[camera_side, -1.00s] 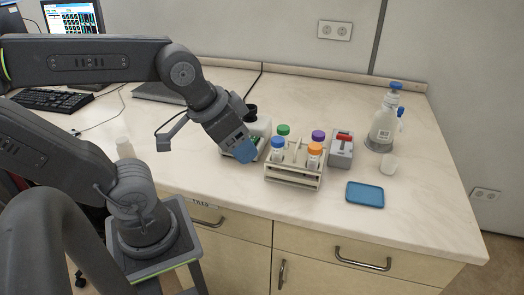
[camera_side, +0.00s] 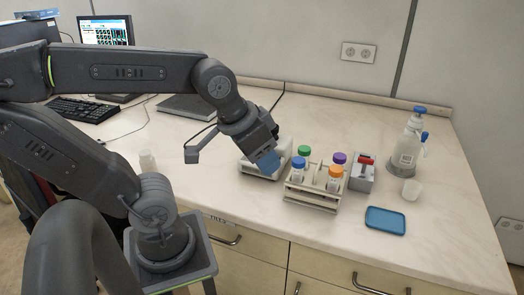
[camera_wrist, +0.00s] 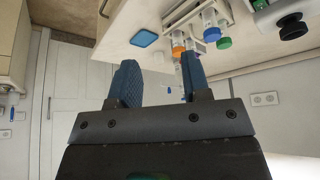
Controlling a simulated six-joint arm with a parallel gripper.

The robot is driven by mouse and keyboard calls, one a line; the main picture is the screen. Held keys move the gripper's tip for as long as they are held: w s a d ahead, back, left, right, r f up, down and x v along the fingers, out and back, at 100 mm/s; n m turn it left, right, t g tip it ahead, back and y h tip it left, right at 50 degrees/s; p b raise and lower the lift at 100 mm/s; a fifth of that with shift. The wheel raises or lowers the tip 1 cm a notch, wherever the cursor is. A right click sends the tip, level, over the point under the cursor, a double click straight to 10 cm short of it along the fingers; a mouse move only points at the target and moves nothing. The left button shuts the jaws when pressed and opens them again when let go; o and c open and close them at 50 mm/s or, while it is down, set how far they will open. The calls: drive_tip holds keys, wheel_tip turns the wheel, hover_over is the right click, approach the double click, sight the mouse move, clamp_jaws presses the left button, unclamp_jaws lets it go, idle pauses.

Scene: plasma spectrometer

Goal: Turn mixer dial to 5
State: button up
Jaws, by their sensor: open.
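The mixer is a white box (camera_side: 254,168) on the bench in the side view, largely covered by my gripper. Its dial cannot be made out in the side view. In the wrist view a black round part (camera_wrist: 292,27) and a green-ringed part (camera_wrist: 260,4) show at the top right; I cannot tell whether either is the dial. My gripper (camera_side: 268,163) is in front of and above the mixer, left of the tube rack. In the wrist view its blue fingers (camera_wrist: 160,84) are apart with nothing between them.
A rack (camera_side: 310,201) with several coloured-cap tubes stands just right of my gripper. The bench's front centre is free.

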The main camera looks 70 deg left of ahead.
drive_tip(key=w+a+n, duration=0.1)
drive_tip(key=w+a+n+g, duration=0.1)
drive_tip(key=a+n, duration=0.1)
drive_tip(key=w+a+r+n, duration=0.1)
drive_tip(key=w+a, duration=0.1)
drive_tip(key=shift+w+a+g+y, duration=0.1)
drive_tip(key=shift+a+g+y, duration=0.05)
drive_tip(key=shift+g+y, duration=0.25)
drive_tip(key=w+a+f+n+g+h, duration=0.1)
drive_tip(key=w+a+f+n+g, duration=0.1)
drive_tip(key=a+n, duration=0.65)
drive_tip(key=w+a+f+n+g, duration=0.15)
drive_tip(key=a+n, duration=0.35)
drive_tip(key=a, duration=0.7)
drive_tip(key=shift+m, duration=0.25)
drive_tip(key=f, duration=1.3)
drive_tip(key=shift+w+a+f, duration=0.1)
drive_tip(key=shift+w+a, duration=0.05)
drive_tip(key=shift+w, duration=0.1)
drive_tip(key=shift+c, duration=0.2)
clamp_jaws()
